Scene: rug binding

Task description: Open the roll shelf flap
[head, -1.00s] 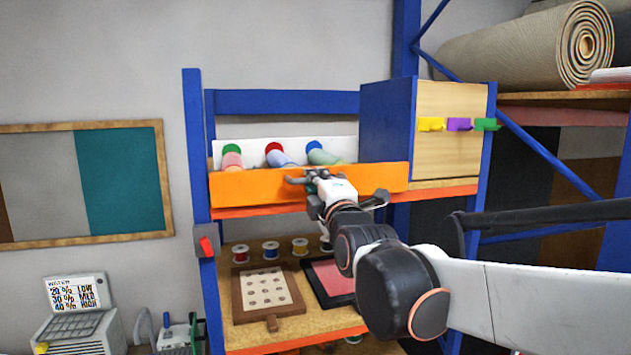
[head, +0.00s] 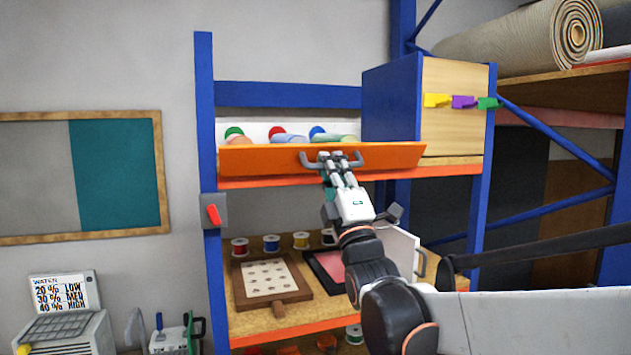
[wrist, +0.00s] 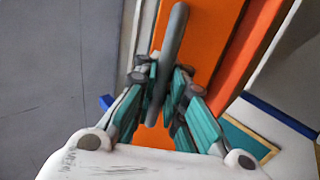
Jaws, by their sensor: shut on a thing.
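The roll shelf flap (head: 260,160) is an orange panel across the front of the upper shelf of the blue rack. It leans outward at its top edge, with rolls of several colours (head: 290,138) showing behind it. A grey bar handle (head: 375,162) runs along its face. My gripper (head: 331,158) is shut on this handle near its middle. In the wrist view the grey handle (wrist: 173,45) passes between the fingers of my gripper (wrist: 160,85), with the orange flap (wrist: 208,35) behind. The fingers hide part of the handle.
A wooden-fronted blue cabinet (head: 455,85) with coloured clips stands right of the flap. A grey box with a red lever (head: 214,213) is on the left post. The lower shelf holds spools, a perforated board (head: 268,278) and a dark-framed red panel (head: 328,268).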

